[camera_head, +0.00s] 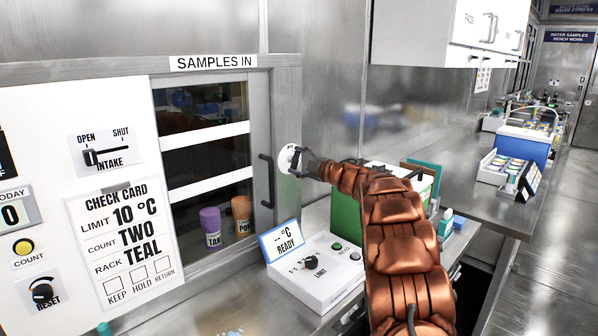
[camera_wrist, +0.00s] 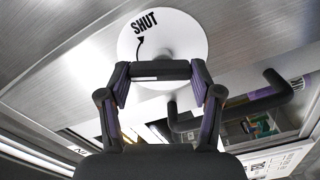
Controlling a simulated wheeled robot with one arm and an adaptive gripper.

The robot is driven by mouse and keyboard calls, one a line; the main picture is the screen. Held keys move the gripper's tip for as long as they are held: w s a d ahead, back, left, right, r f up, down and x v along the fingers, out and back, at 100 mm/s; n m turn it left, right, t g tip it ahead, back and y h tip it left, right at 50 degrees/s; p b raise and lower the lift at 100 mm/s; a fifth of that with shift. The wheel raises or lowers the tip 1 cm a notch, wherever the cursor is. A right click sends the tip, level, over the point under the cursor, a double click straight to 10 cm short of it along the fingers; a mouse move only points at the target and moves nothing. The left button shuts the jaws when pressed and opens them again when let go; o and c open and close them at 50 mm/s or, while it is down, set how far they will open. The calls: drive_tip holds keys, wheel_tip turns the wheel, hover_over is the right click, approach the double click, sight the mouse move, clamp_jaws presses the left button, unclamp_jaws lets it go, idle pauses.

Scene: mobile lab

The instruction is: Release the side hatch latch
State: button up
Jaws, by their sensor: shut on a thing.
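The side hatch (camera_head: 262,215) is a framed sliding window under a SAMPLES IN sign, with a black pull handle (camera_head: 266,181). Right of it on the steel wall is the latch, a round white disc (camera_head: 285,158). In the wrist view the disc (camera_wrist: 178,28) carries the word SHUT and a curved arrow. A dark bar, the latch handle (camera_wrist: 160,70), crosses in front of the disc. My gripper (camera_head: 305,163) is at the disc, its fingers shut on the latch handle, one at each end in the wrist view. The hatch handle (camera_wrist: 250,101) shows right of my gripper there.
A green box (camera_head: 346,215) stands behind my arm. Purple (camera_head: 211,226) and orange (camera_head: 241,214) containers show behind the hatch window. The INTAKE slider (camera_head: 91,157) is at left, toward OPEN.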

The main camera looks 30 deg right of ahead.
drive_tip(key=n+b, duration=0.3)
drive_tip(key=n, duration=0.1)
drive_tip(key=shift+f+n+b, duration=0.15)
drive_tip(key=shift+n+b, duration=0.2)
drive_tip(key=shift+n, duration=0.05)
idle(0.4)
drive_tip(key=o, duration=1.1)
drive_tip(key=shift+o, duration=0.2)
drive_tip(key=v, duration=1.2)
